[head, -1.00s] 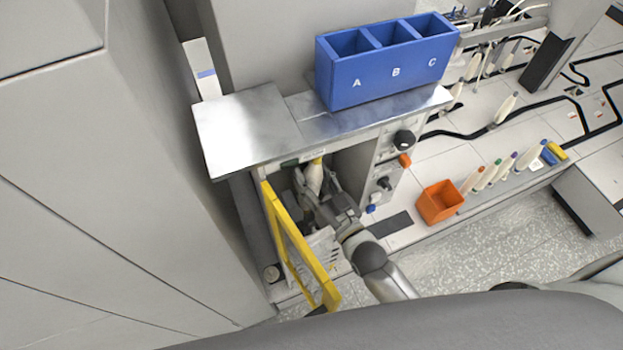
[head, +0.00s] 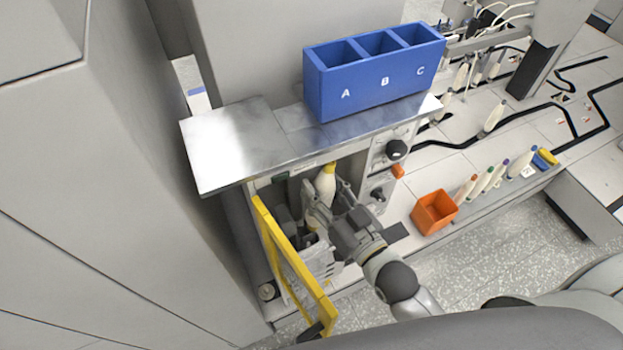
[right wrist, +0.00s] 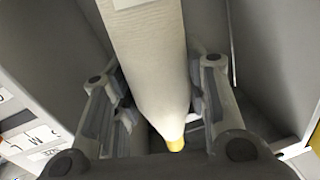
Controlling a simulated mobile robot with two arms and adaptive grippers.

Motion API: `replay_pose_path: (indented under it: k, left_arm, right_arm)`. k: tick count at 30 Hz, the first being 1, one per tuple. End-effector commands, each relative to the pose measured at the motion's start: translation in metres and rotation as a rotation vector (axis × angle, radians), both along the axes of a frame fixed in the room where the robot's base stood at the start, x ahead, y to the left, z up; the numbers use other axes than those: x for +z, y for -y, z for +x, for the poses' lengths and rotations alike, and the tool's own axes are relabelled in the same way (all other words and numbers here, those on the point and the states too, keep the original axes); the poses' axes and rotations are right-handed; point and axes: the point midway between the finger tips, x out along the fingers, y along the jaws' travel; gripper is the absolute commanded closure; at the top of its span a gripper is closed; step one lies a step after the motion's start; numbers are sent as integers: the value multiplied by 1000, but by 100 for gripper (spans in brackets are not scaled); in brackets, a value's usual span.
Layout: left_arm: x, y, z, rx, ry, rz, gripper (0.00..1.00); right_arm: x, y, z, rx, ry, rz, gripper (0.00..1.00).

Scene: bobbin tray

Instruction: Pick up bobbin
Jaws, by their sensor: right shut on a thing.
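A cream bobbin (head: 325,185) with a yellow tip stands tilted in the opening under the metal shelf. My right gripper (head: 322,202) is shut on the bobbin, with a finger on each side of it. In the right wrist view the bobbin (right wrist: 150,60) runs down between the fingers of my right gripper (right wrist: 158,100), its yellow tip near the palm. The lower part of the bobbin is hidden by the gripper in the head view. My left gripper is not in view.
A yellow-edged door (head: 290,262) stands open left of my right arm. A metal shelf (head: 225,145) lies above the opening, bearing a blue bin (head: 345,95) marked A, B, C. An orange box (head: 435,212) and several other bobbins (head: 470,186) stand to the right.

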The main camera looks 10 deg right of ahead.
Motion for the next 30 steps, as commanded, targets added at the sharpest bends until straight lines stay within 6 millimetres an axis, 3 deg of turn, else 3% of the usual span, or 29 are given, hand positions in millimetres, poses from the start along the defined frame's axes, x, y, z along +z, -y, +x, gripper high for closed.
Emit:
replay_pose_path:
  k: [6,12,19,30]
  left_arm:
    - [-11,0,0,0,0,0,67]
    - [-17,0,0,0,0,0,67]
    - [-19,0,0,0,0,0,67]
    - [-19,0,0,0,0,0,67]
  right_arm:
    - [-2,13,-40,1,-2,-1,85]
    - [-1,22,-67,1,-1,0,85]
    - [0,28,-82,1,2,0,85]
    - [1,28,-84,1,3,0,85]
